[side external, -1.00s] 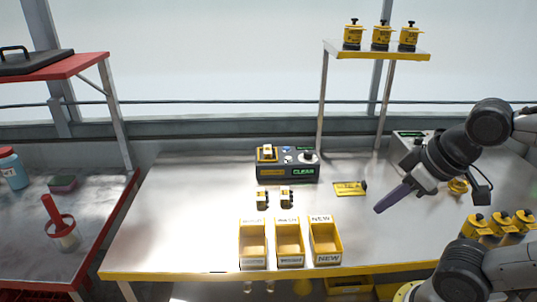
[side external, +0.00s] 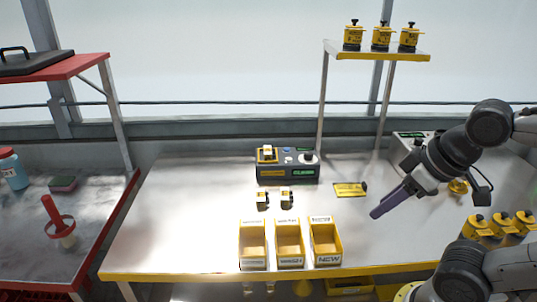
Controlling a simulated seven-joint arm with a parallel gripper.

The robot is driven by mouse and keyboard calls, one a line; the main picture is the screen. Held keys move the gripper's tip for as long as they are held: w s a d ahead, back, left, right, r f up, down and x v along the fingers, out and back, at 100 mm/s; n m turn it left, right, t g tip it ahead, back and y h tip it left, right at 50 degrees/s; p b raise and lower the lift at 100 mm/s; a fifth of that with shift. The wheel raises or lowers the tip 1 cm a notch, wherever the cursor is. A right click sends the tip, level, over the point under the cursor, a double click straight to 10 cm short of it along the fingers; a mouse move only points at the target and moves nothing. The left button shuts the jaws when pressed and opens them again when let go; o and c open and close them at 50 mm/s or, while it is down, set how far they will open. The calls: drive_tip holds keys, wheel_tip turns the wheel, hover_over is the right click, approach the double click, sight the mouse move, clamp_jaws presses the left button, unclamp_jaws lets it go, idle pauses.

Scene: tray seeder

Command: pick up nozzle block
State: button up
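Two small yellow-and-black blocks with pale tops, the left block (side external: 262,200) and the right block (side external: 286,197), sit side by side on the metal table. A similar block (side external: 267,154) sits on the left top of a dark device (side external: 288,175). I cannot tell which of them is the nozzle block. My gripper (side external: 376,212), with long purple fingers, hangs above the table to the right of the blocks, apart from them. Its fingers overlap from this side, so their opening does not show. Nothing is visible at their tips.
Three yellow bins, one the NEW bin (side external: 326,254), stand at the front edge. A yellow plate (side external: 350,189) lies behind my gripper. Several yellow canisters (side external: 501,223) stand at right; a shelf (side external: 380,52) holds three more. The red-edged side table (side external: 100,215) is at left.

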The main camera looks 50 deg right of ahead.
drive_tip(key=o, duration=0.6)
drive_tip(key=shift+o, duration=0.2)
